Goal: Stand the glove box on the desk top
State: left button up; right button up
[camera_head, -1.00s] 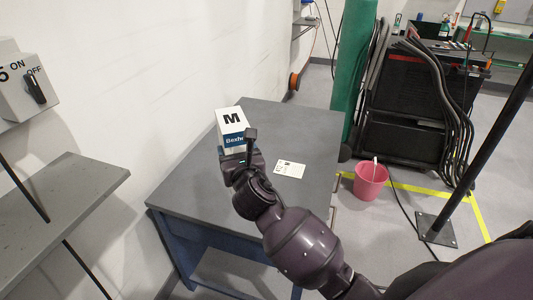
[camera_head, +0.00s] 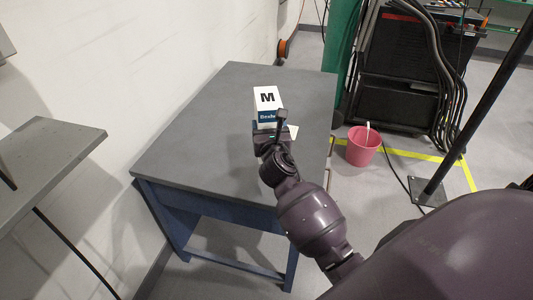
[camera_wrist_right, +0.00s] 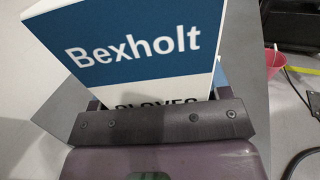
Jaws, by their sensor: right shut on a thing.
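The box looks upright. I cannot tell whether its base touches the desk, as its lower part is hidden by the gripper. My left gripper is not in view.
The desk's left part is clear. A grey shelf (camera_head: 45,165) is at the left. A pink bucket (camera_head: 361,147) stands on the floor right of the desk, near a black pole (camera_head: 480,105).

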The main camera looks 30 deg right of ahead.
notch_tip(320, 180, down, 4)
jog(key=shift+b, duration=0.6)
jog(key=shift+f, duration=0.35)
jog(key=shift+f+b, duration=0.25)
jog(key=shift+b, duration=0.05)
notch_tip(320, 180, down, 4)
jog(key=shift+f+b, duration=0.15)
jog(key=shift+b, duration=0.9)
jog(key=shift+r, duration=0.2)
jog(key=shift+f, duration=0.2)
jog(key=o, duration=1)
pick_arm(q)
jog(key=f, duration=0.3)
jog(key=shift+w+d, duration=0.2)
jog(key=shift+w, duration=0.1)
pick_arm(e)
jog(key=shift+o, duration=0.6)
